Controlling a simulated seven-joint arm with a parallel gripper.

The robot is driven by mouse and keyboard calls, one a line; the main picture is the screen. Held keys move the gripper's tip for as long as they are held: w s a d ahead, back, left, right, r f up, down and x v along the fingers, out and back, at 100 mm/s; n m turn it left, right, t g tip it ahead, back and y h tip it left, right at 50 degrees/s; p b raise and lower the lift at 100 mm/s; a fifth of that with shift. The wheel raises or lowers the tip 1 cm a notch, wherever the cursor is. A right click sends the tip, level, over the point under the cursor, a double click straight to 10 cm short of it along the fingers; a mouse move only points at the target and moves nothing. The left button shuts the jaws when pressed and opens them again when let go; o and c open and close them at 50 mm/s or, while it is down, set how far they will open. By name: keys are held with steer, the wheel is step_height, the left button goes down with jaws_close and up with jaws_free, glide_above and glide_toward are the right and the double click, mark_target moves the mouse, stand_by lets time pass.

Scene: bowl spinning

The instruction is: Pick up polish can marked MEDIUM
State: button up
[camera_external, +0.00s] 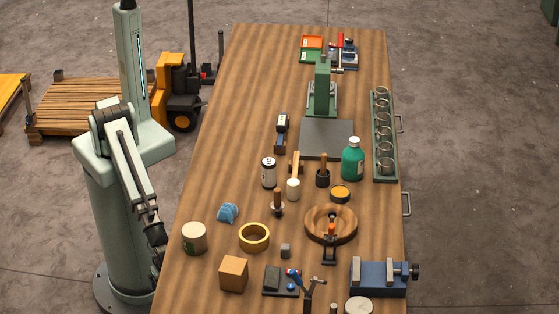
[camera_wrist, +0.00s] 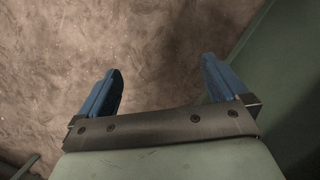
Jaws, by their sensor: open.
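No MEDIUM marking is readable on any can. In the external view my arm hangs folded at the left of the table; the fingers cannot be made out there.
The wooden table (camera_external: 235,130) also bears a round wooden bowl (camera_external: 313,231), a green bottle (camera_external: 352,162), a yellow ring (camera_external: 254,246), a wooden cube (camera_external: 233,273), a blue vise (camera_external: 378,280) and a green press (camera_external: 323,90). The table's upper left is clear.

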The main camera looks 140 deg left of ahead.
steer(key=w+d+r+m+t+h, duration=0.1)
steer(key=w+d+r+t, duration=0.1)
steer(key=w+d+r, duration=0.75)
steer(key=w+d+r+t+h, duration=0.1)
steer(key=w+d+r+t, duration=0.1)
steer(key=w+d+r, duration=0.75)
steer(key=w+d+r+t+h, duration=0.1)
steer(key=d+r, duration=0.1)
steer(key=r, duration=0.6)
steer(key=d+r+t+h, duration=0.1)
steer(key=d+r, duration=0.1)
steer(key=r, duration=0.7)
step_height(320, 180, up, 17)
steer(key=n+t+y, duration=0.1)
steer(key=n+y, duration=0.3)
glide_above(195, 230)
steer(key=s, duration=0.4)
steer(key=x, duration=0.8)
steer(key=shift+w+d+r, duration=0.1)
steer(key=shift+w, duration=0.25)
steer(key=shift+d+f, duration=0.1)
steer(key=shift+f, duration=0.45)
steer(key=shift+t, duration=0.3)
steer(key=shift+s+x, duration=0.15)
steer(key=shift+x, duration=0.9)
steer(key=shift+s+x, duration=0.2)
steer(key=shift+x, duration=0.85)
steer(key=shift+d+f, duration=0.1)
steer(key=shift+f, duration=0.05)
